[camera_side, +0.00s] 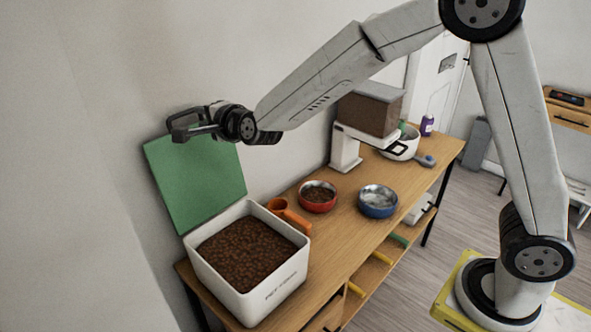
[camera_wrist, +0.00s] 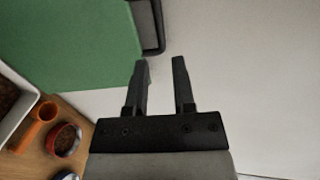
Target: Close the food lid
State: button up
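The green food lid (camera_side: 200,180) stands raised, nearly upright, at the back edge of the white food bin (camera_side: 250,287). The bin is open and full of brown kibble (camera_side: 246,252). In the wrist view the lid (camera_wrist: 70,40) fills the upper left, with a dark bar that looks like a handle (camera_wrist: 160,30) at its edge. My gripper (camera_side: 195,126) is by the lid's upper edge in the side view. In the wrist view my gripper (camera_wrist: 160,63) has its fingers apart with nothing between them, just below the dark bar. Contact with the lid cannot be told.
An orange scoop (camera_side: 289,215) lies beside the bin on the wooden table (camera_side: 340,235). A red bowl of kibble (camera_side: 318,197) and a blue bowl (camera_side: 378,202) stand to its right. A feeder (camera_side: 368,112) stands farther back. The wall is close behind the lid.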

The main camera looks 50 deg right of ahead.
aim_at(185, 114)
jog(key=shift+w, duration=0.1)
jog(key=shift+x, duration=3.75)
grip_shut()
